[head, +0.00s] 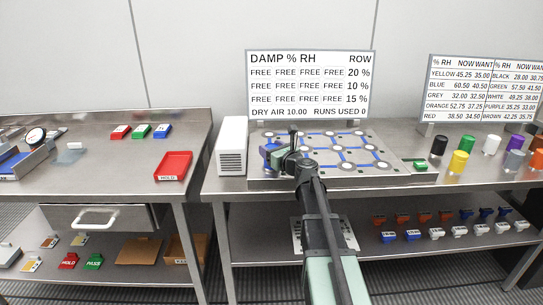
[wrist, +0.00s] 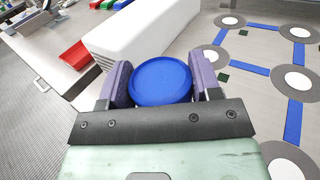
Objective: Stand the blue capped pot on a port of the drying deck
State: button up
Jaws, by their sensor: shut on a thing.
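The blue capped pot (wrist: 161,80) sits between the two purple-grey fingers of my gripper (wrist: 162,84) in the wrist view, its round blue cap facing the camera. My gripper is shut on it. In the head view my gripper (head: 272,154) is over the left part of the drying deck (head: 404,160), and my arm hides some of the deck. The deck is a metal plate with rows of round ports joined by blue lines; several ports (wrist: 301,82) show right of the pot in the wrist view. The pot's base and its height above the deck cannot be seen.
A white vented box (head: 231,146) stands just left of the deck, close beyond the pot in the wrist view. A damp board (head: 311,85) stands behind the deck. Several coloured pots, including a yellow one (head: 459,161), stand at the right. A red tray (head: 173,165) lies on the left bench.

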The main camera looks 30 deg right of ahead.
jog(key=shift+f, duration=0.15)
jog(key=o, duration=1)
jog(key=shift+r, duration=0.25)
jog(key=s+d, duration=0.2)
jog(key=s, duration=1)
jog(key=s+a+f+n+g+y, duration=0.2)
jog(key=a+f+n+g, duration=0.3)
jog(key=a+n, duration=0.45)
jog(key=s+a+f+n+g+y, duration=0.25)
jog(key=a+f+n+g, duration=0.25)
jog(key=a+n, duration=0.45)
jog(key=s+a+f+n+g+h, duration=0.1)
jog(key=s+f+n+g+h, duration=0.1)
jog(key=s+n, duration=0.2)
jog(key=s+a+f+n+g+h, duration=0.2)
jog(key=s+n+g+h, duration=0.1)
jog(key=n, duration=0.3)
jog(key=s+a+f+n+g+h, duration=0.1)
jog(key=s+f+n+g+h, duration=0.1)
jog(key=s+n, duration=0.3)
jog(key=shift+s+a+f+g+h, duration=0.3)
jog(key=shift+s+f+g+h, duration=0.1)
jog(key=shift+s+f, duration=0.15)
